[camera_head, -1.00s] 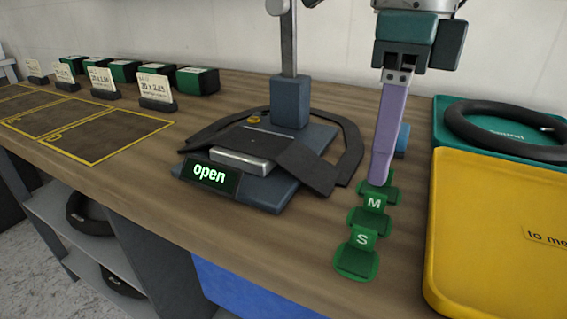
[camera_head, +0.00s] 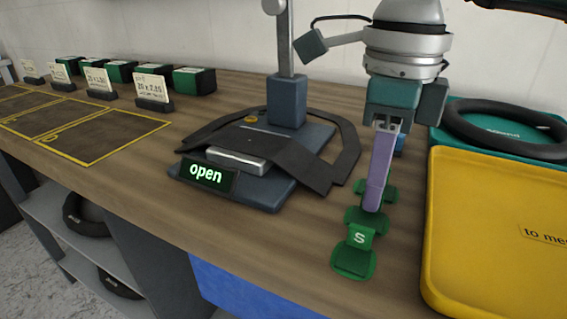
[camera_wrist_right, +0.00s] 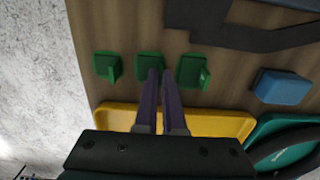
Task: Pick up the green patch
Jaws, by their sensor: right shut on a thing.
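Several green patch stands sit in a row on the wooden bench. The nearest stand (camera_head: 354,262) bears an "S". The middle stand (camera_head: 357,216) is partly covered by my right gripper (camera_head: 372,208), whose purple fingers point down at it. The far stand (camera_head: 389,188) is partly behind the fingers. In the right wrist view the fingertips (camera_wrist_right: 160,74) meet at the middle green patch (camera_wrist_right: 149,62), and the jaws are shut on it. The other two stands show to its left (camera_wrist_right: 105,66) and right (camera_wrist_right: 192,69). My left gripper is out of view.
A yellow tray (camera_head: 490,170) and a teal tray (camera_head: 443,137) with a black tyre (camera_head: 500,134) lie right of the stands. A blue-grey device (camera_head: 285,195) with an "open" display and a dark strip stands left. A blue block (camera_wrist_right: 282,87) lies beyond the stands.

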